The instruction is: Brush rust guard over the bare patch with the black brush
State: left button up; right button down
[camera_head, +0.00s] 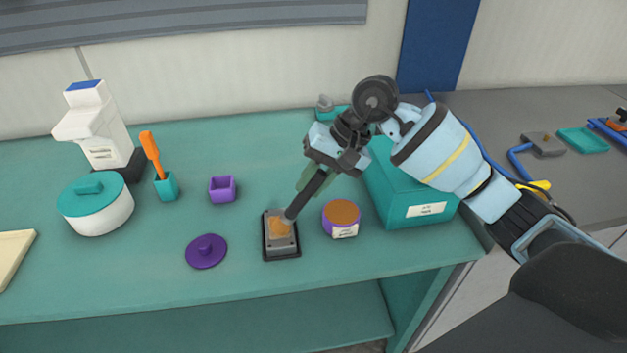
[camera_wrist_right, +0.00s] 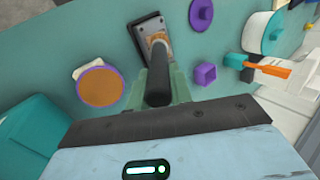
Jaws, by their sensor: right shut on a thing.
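My right gripper (camera_head: 322,178) is shut on the black brush (camera_head: 304,198), which slants down to the left. The brush's lower end is over the orange-brown patch (camera_head: 279,228) on a grey plate in a black tray (camera_head: 267,256); whether it touches cannot be told. The brush (camera_wrist_right: 158,75) and patch (camera_wrist_right: 157,39) also show in the right wrist view. The open purple tub (camera_head: 341,231) with orange-brown contents (camera_head: 342,212) stands just right of the plate. Its likely lid, a purple disc with a knob (camera_head: 206,251), lies to the left. My left gripper is not in view.
A teal box (camera_head: 405,205) stands right of the tub, under my right arm. A small purple box (camera_head: 222,189), a teal cup (camera_head: 166,186) with an orange-handled tool, a white pot (camera_head: 98,212) and a white machine (camera_head: 95,130) stand left. The bench's front edge is close to the plate.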

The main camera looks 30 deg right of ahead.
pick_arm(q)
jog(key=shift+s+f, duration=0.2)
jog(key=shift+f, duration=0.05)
pick_arm(e)
jog(key=shift+f, duration=0.1)
dwell(0.6)
dwell(0.4)
jog(key=shift+s+d+b, duration=0.2)
jog(key=shift+d+b, duration=0.15)
jog(key=shift+d, duration=0.25)
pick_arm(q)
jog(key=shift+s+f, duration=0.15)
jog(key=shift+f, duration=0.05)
pick_arm(e)
jog(key=shift+a, duration=0.1)
jog(key=shift+w+a, duration=0.2)
jog(key=shift+a, duration=0.35)
jog(key=shift+w+a, duration=0.15)
jog(key=shift+a, duration=0.4)
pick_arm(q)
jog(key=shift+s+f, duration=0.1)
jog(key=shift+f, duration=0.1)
pick_arm(e)
jog(key=shift+d, duration=0.15)
